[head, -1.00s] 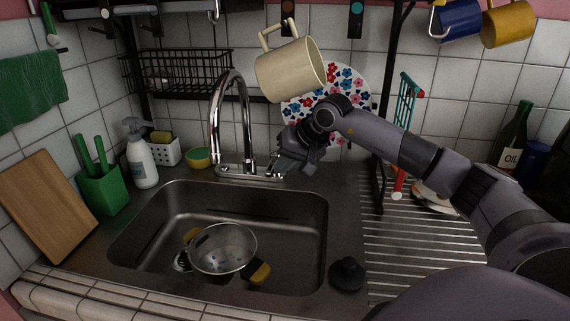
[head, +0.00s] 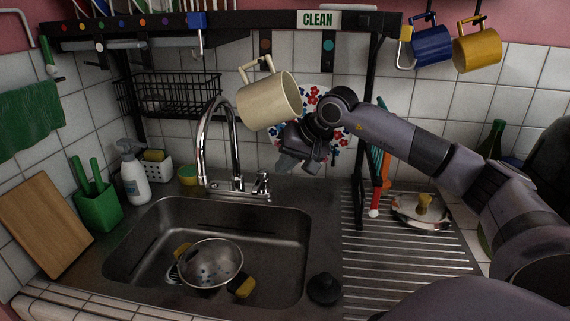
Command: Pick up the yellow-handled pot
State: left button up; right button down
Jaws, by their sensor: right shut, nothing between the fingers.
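The pot (head: 211,262) is a round metal vessel in the sink. It has dark spots inside, and yellow handle-like parts (head: 242,287) show at its lower right and upper left. Its underside is hidden. My right gripper (head: 284,164) is shut and empty. It appears above the back edge of the sink, right of the faucet, well apart from the pot. My left gripper is out of view.
The sink (head: 274,262) has a chrome faucet (head: 206,140) behind it. A cream mug (head: 270,102) hangs near my right wrist. A black stopper (head: 324,288) stands right of the basin. A yellow-knobbed lid (head: 404,212) lies on the drainboard beside a black rack post.

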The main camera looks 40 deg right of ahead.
aim_at(213, 268)
jog(key=k+j, duration=0.75)
jog(key=j, duration=0.2)
